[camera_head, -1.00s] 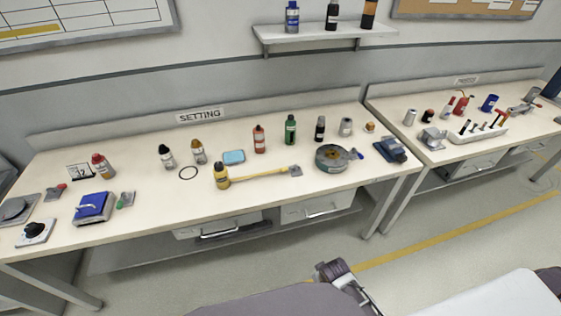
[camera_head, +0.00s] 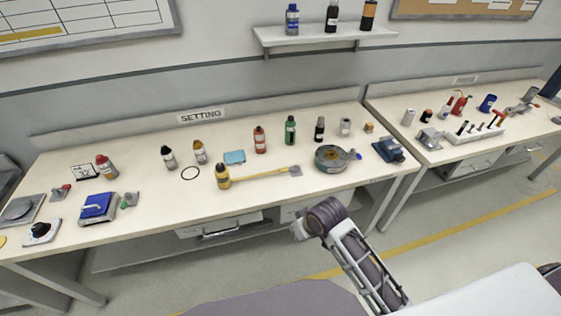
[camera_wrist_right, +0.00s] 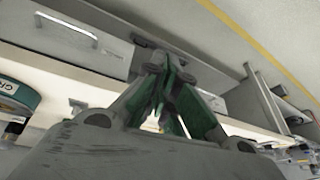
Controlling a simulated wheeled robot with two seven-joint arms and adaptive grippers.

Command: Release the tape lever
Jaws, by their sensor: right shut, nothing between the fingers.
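A round grey-green drum (camera_head: 331,160) stands at the right end of the long bench, with a small blue lever (camera_head: 354,155) on its right side. I cannot tell the lever's exact position. In the right wrist view, part of the drum (camera_wrist_right: 16,97) with a teal rim and partly readable lettering shows at the left edge; the lever does not show there. My right gripper (camera_wrist_right: 163,65) is shut and empty. In the head view my right arm is raised in front of the bench, with its hand end below the drum, apart from it. My left gripper is out of view.
The long bench (camera_head: 130,225) carries several bottles, a yellow-handled tool (camera_head: 262,176), a blue pad (camera_head: 235,157) and a blue-grey device (camera_head: 389,150) right of the drum. Drawers (camera_head: 220,227) sit under its front edge. A second bench (camera_head: 440,158) stands right, past a gap.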

